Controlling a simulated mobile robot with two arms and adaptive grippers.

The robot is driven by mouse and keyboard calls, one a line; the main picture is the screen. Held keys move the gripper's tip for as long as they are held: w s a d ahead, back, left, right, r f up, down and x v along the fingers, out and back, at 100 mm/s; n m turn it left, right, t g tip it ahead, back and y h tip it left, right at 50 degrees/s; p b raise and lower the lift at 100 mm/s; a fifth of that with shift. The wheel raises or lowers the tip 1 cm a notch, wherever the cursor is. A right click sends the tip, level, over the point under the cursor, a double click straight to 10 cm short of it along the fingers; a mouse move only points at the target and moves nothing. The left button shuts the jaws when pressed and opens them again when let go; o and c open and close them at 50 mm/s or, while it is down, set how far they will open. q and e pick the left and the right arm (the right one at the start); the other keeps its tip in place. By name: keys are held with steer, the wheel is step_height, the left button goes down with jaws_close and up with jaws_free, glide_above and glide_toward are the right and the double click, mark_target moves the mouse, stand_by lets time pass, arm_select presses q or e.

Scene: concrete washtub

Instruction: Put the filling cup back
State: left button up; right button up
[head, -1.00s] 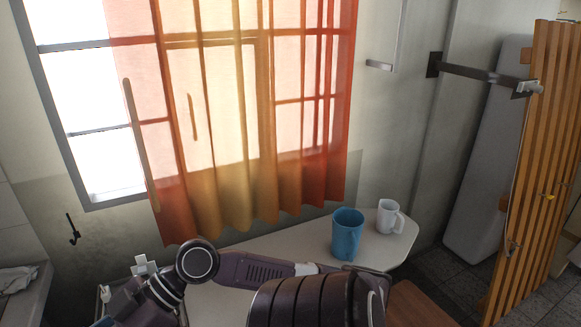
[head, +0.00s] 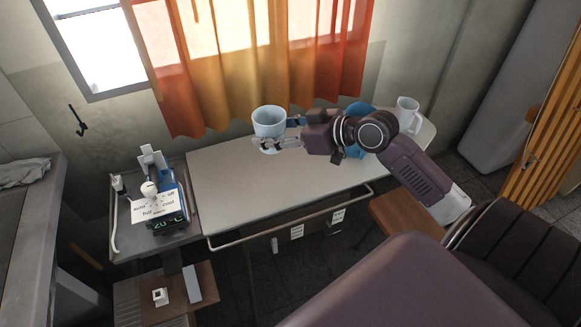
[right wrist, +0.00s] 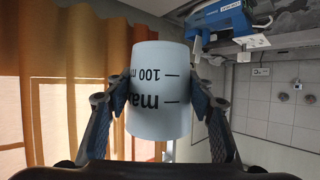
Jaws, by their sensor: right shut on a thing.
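The filling cup (head: 268,119) is a pale, open-topped cup in the head view, over the far edge of the white table (head: 230,190). Whether its base touches the table is hard to tell. My right gripper (head: 279,132) reaches it from the right and is shut around its side. In the right wrist view the cup (right wrist: 158,90) sits between both fingers (right wrist: 160,104), with "max" and "100 m" printed upside down and short measuring lines. My left gripper is out of view.
A blue cup (head: 357,109), mostly hidden behind my right arm, and a white mug (head: 406,112) stand at the table's right end. A cart with a blue device (head: 172,207) stands left. A curtain (head: 230,60) hangs behind the table. The table's middle is clear.

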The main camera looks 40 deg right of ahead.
steer(key=w+d+f+m+t+h, duration=0.2)
steer(key=w+d+m+h, duration=0.1)
steer(key=w+d, duration=0.35)
steer(key=f, duration=0.5)
steer(key=f+b, duration=0.1)
steer(key=f, duration=0.4)
steer(key=f+b, duration=0.1)
steer(key=f, duration=0.3)
steer(key=shift+s+d+f, duration=0.25)
steer(key=shift+s+f, duration=0.15)
step_height(320, 180, down, 4)
steer(key=shift+f+b, duration=0.1)
steer(key=shift+b, duration=0.75)
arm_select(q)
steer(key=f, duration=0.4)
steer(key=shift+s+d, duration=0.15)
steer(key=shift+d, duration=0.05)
arm_select(e)
steer(key=shift+f, duration=0.15)
steer(key=shift+f, duration=0.25)
steer(key=o, duration=1.2)
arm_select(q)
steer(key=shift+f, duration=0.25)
arm_select(e)
steer(key=shift+r, duration=0.1)
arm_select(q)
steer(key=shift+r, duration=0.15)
arm_select(e)
steer(key=shift+r, duration=0.1)
